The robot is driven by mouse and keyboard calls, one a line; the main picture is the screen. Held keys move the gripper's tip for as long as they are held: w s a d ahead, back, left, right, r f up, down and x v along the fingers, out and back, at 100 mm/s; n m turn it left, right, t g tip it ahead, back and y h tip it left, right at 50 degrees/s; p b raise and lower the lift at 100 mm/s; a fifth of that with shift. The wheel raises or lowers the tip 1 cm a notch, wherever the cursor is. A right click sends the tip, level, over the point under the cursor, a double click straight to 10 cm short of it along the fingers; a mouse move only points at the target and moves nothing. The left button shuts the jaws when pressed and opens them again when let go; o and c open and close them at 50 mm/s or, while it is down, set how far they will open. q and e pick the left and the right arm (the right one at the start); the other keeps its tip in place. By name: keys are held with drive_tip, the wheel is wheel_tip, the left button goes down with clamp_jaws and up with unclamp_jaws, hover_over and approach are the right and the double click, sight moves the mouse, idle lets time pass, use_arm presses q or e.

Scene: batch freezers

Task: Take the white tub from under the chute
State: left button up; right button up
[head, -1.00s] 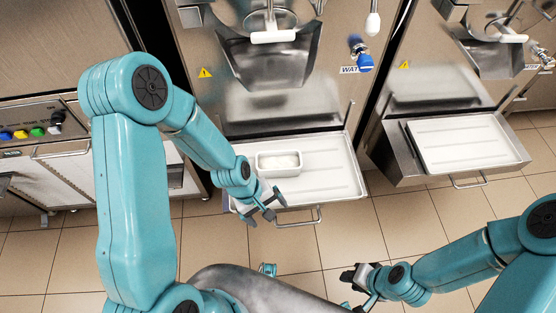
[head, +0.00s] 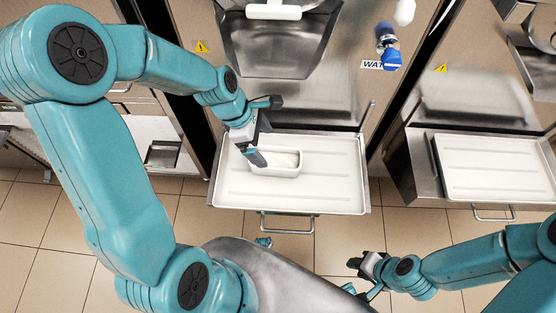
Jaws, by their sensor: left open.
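The white tub (head: 288,171) sits on the white drip tray (head: 325,186) below the steel chute (head: 275,45) of the nearer freezer. It is a small rectangular tub with something pale inside. My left gripper (head: 268,130) is open at the tub's left end, one finger above the tub's back left and the other over its left front corner. I cannot tell whether the fingers touch it. My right gripper (head: 358,278) is away from the tub, low over the floor at the lower right; its jaw opening is not clear.
A second freezer with its own tray (head: 490,165) stands to the right. A blue water tap (head: 389,55) hangs right of the chute. A bar handle (head: 287,222) juts out below the near tray. The tray's right half is clear.

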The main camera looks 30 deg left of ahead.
sight(276, 160)
use_arm(q)
drive_tip(key=x, duration=0.2)
drive_tip(key=shift+s+d+f, duration=0.15)
drive_tip(key=shift+f, duration=0.25)
drive_tip(key=b+x, duration=0.2)
drive_tip(key=x, duration=0.3)
drive_tip(key=shift+d+f, duration=0.25)
drive_tip(key=shift+d, duration=0.05)
drive_tip(key=c, duration=1.1)
drive_tip(key=shift+r, duration=0.2)
